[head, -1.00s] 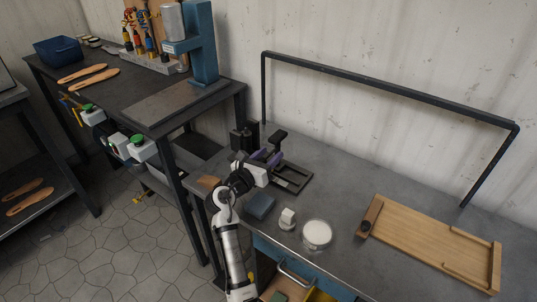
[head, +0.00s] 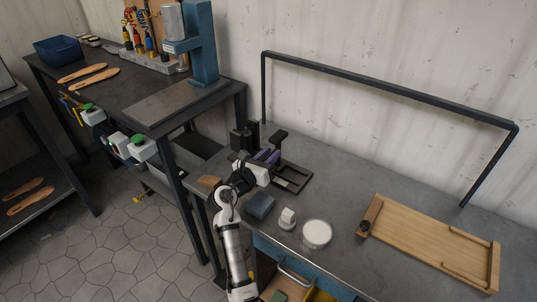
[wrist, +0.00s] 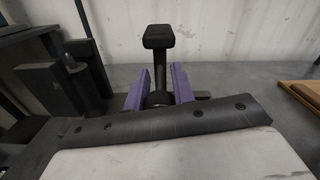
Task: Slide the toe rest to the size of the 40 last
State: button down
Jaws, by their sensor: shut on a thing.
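The black stand (head: 292,177) with a slotted base stands at the back left of the grey bench. The toe rest (wrist: 160,38) appears to be its black post with a padded block on top; it also shows in the head view (head: 279,135). My gripper (wrist: 157,97) has its purple fingers on either side of a round dark part low at this post, and is shut on it. The fingers also show in the head view (head: 267,156). The lower part of the grip is hidden behind my wrist. I see no readable size marks, and cannot tell which thing is the 40 last.
Black upright blocks (wrist: 85,75) stand close left of my gripper. A wooden board (head: 420,235) lies at right. Wooden soles (head: 94,79) lie on the left table.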

jog(key=shift+s+d+r+p, duration=0.15)
jog(key=shift+s+d+p, duration=0.2)
jog(key=shift+p, duration=0.4)
jog(key=shift+d+f, duration=0.15)
jog(key=shift+f, duration=0.05)
jog(key=c, duration=1.2)
grip_release()
jog(key=shift+o, duration=0.2)
jog(key=b+v, duration=0.2)
jog(key=v, duration=1.2)
jog(key=shift+r, duration=0.1)
